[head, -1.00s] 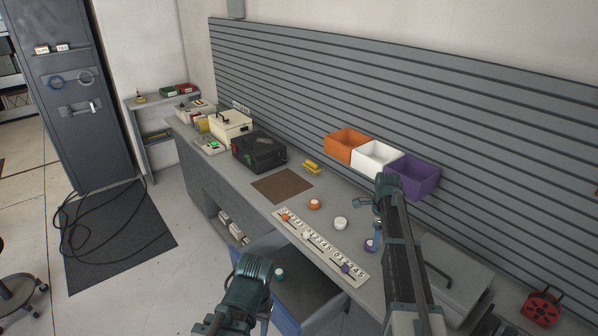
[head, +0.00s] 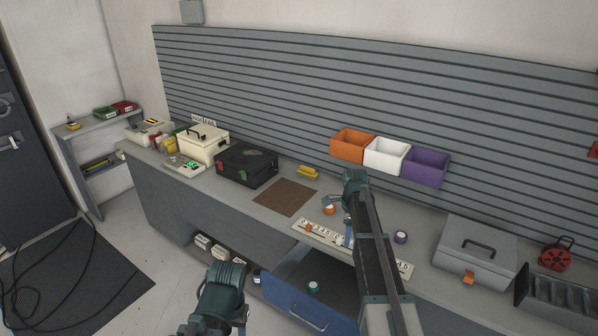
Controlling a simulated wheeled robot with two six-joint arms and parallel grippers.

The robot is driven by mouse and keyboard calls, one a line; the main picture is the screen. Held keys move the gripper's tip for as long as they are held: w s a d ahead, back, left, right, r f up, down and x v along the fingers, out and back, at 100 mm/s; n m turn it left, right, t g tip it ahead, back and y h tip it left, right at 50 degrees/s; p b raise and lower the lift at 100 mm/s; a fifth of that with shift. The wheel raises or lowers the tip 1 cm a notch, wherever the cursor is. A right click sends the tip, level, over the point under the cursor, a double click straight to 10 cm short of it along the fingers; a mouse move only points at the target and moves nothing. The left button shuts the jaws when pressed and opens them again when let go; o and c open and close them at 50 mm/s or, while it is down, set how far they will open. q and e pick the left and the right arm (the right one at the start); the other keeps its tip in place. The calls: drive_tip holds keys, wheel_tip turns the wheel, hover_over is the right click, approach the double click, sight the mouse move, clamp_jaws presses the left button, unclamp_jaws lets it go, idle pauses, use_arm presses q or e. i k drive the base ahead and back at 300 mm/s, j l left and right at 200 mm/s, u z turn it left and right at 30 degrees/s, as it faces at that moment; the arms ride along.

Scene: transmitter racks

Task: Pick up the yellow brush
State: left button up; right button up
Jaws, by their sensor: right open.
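The yellow brush (head: 308,172) lies on the grey bench top near the slatted back wall, between the black case and the orange bin. It looks like a small yellow block; its bristles cannot be made out. My right gripper (head: 334,203) is open above the bench, in front of the brush and to its right, apart from it. Nothing shows between its fingers. My left arm's end (head: 220,293) is low at the bottom, in front of the bench and far from the brush. Its fingers are not clear.
A brown mat (head: 285,197) lies in front of the brush. A black case (head: 246,167) stands to its left. Orange (head: 350,147), white (head: 386,157) and purple (head: 425,168) bins hang on the wall. A blue drawer (head: 305,300) stands open below.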

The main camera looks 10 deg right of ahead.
sight(308, 173)
drive_tip(key=i+j, duration=0.2)
drive_tip(key=j, duration=0.15)
drive_tip(key=i+j+z, duration=0.15)
drive_tip(key=i+j, duration=0.25)
drive_tip(key=j, duration=0.25)
drive_tip(key=i+j+z, duration=0.15)
drive_tip(key=j, duration=0.2)
drive_tip(key=i+j, duration=0.25)
drive_tip(key=j, duration=0.15)
drive_tip(key=i+j+z, duration=0.15)
drive_tip(key=i, duration=0.25)
drive_tip(key=i+j+z, duration=0.15)
drive_tip(key=i+j, duration=0.2)
drive_tip(key=i+l, duration=0.2)
drive_tip(key=i, duration=0.25)
drive_tip(key=i+l+z, duration=0.1)
drive_tip(key=i, duration=0.4)
